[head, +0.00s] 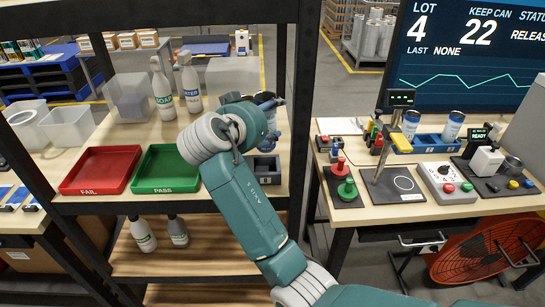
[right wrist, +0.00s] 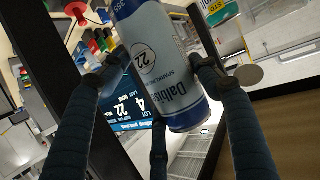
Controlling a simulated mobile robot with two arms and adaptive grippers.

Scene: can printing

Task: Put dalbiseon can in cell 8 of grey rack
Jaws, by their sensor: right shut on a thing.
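My right gripper (head: 268,104) is over the wooden shelf top, its hand turned away from the head camera. In the right wrist view the right gripper (right wrist: 158,75) is shut on the dalbiseon can (right wrist: 160,55), a white and blue can marked "Dalbis" and 22. The can looks tilted in that view. The grey rack (head: 265,168) sits on the shelf below the hand. My arm hides much of it, and its cell numbers cannot be read. My left gripper is not in view.
A red FAIL tray (head: 101,169) and a green PASS tray (head: 166,168) lie left of the arm. Spray bottles (head: 162,88) stand behind them. A black shelf post (head: 299,120) rises just right of the hand. The right table holds a blue rack (head: 427,143) with cans.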

